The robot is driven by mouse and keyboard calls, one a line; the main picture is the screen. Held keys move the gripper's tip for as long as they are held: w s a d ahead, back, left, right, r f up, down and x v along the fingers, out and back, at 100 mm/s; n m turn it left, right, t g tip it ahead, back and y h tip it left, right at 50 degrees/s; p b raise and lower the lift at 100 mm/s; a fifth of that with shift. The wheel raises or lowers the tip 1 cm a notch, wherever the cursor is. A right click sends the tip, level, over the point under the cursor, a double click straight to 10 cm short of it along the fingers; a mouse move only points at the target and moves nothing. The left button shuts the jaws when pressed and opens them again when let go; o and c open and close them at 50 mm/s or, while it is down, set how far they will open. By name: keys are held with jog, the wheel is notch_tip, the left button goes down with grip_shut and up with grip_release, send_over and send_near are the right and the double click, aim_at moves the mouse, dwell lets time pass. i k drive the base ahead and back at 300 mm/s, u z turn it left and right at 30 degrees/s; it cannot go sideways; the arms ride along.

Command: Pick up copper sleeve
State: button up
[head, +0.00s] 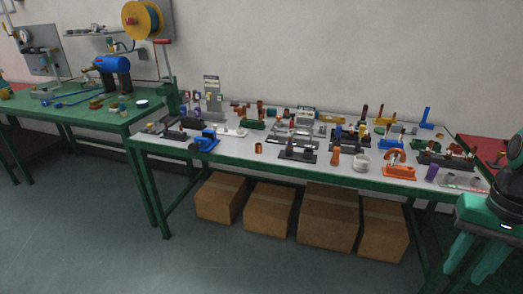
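A small copper-brown sleeve (258,148) stands on the white top of the long workbench, near its front edge and left of centre. It looks like the copper sleeve, though other brown and copper-coloured parts stand farther back. It is clear of the parts around it. My teal and black arm end shows at the lower right edge, with what look like the fingers of my gripper (474,272) pointing down. It is far to the right of the sleeve and in front of the bench. The fingertips are not clear, so its opening cannot be read.
A blue clamp-like part (205,142) stands left of the sleeve, and a dark fixture (298,151) stands to its right. Many small parts crowd the bench behind. Several cardboard boxes (327,218) sit under the bench. The floor in front is clear.

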aim_at(258, 148)
jog(key=i, duration=1.45)
jog(key=u, duration=0.05)
